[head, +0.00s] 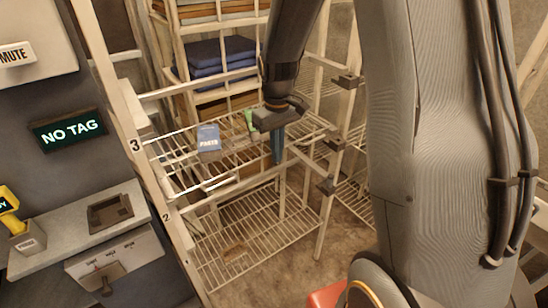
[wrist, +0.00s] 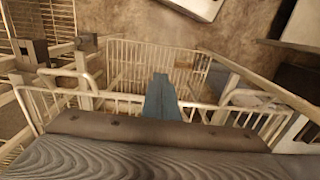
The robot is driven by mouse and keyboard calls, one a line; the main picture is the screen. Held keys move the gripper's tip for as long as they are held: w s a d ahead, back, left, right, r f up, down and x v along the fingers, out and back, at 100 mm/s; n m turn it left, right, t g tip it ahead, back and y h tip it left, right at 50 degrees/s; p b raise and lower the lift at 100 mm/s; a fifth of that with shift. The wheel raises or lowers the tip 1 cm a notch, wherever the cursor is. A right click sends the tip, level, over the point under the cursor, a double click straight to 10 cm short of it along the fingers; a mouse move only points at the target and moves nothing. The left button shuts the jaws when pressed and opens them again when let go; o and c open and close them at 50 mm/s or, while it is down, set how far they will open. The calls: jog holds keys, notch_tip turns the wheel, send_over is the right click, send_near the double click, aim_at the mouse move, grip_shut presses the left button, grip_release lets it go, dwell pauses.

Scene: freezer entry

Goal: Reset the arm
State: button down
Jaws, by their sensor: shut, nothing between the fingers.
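My arm (head: 440,130) fills the right side of the head view and reaches over to the wire rack. My gripper (head: 277,150) points down in front of the rack's upper shelf, its blue-grey fingers together with nothing between them. In the wrist view the closed fingers of my gripper (wrist: 160,98) show at the lower middle, with rack bars beyond them. A blue box marked PARTS (head: 208,138) stands on the upper wire shelf (head: 180,172), left of my gripper. A green item (head: 249,120) stands just behind my gripper, partly hidden.
Rack posts and clamps (head: 325,186) stand close to my gripper. Folded blue cloths (head: 215,55) lie behind.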

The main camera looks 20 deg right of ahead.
notch_tip(320, 180, up, 7)
jog(key=b, duration=0.1)
jog(key=s+a+f+m, duration=0.1)
jog(key=s+f, duration=0.2)
jog(key=s, duration=0.5)
jog(key=s+a+f+m+t+b, duration=0.1)
jog(key=s+a+f+m, duration=0.1)
jog(key=s, duration=0.5)
jog(key=shift+s+f, duration=0.35)
jog(key=shift+f, duration=0.1)
